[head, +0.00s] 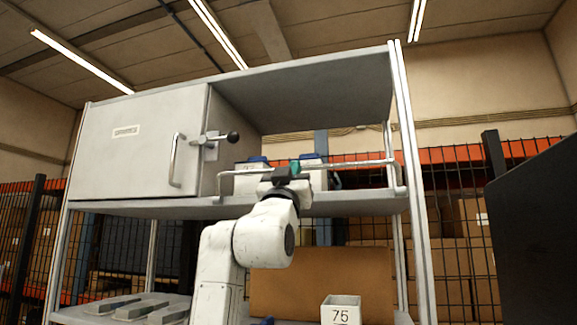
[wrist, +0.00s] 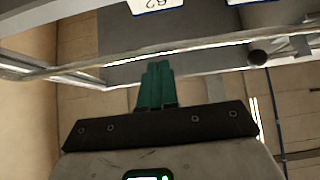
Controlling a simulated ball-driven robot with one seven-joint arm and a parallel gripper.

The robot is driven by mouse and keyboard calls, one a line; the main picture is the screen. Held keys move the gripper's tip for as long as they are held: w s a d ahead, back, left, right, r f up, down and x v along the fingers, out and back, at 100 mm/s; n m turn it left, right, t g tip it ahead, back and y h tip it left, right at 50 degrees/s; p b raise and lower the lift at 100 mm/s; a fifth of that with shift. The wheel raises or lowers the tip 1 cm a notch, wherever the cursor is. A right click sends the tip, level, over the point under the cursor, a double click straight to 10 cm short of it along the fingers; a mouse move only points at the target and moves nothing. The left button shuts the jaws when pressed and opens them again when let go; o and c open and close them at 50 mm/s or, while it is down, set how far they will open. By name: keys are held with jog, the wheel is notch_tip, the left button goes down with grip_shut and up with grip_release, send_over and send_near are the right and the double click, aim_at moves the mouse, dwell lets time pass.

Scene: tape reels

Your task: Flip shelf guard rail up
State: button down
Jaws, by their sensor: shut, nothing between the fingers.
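The shelf guard rail (head: 352,165) is a thin grey bar across the front of the open right bay. In the head view it stands above the shelf board's front edge, with its ends bent down toward the board. In the wrist view the rail (wrist: 200,46) crosses the picture just beyond my fingertips. My gripper (head: 295,167) is at the rail, left of its middle. Its teal fingers (wrist: 156,82) are together and empty. I cannot tell whether they touch the rail.
White bins with blue parts (head: 312,172) stand on the shelf behind the rail. A closed cabinet door (head: 140,145) with handle and black-knobbed latch (head: 232,137) is to the left. A bin marked 75 (head: 341,312) and a cardboard box (head: 300,283) are below.

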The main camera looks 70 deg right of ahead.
jog(key=shift+d, duration=0.3)
jog(key=shift+x, duration=0.8)
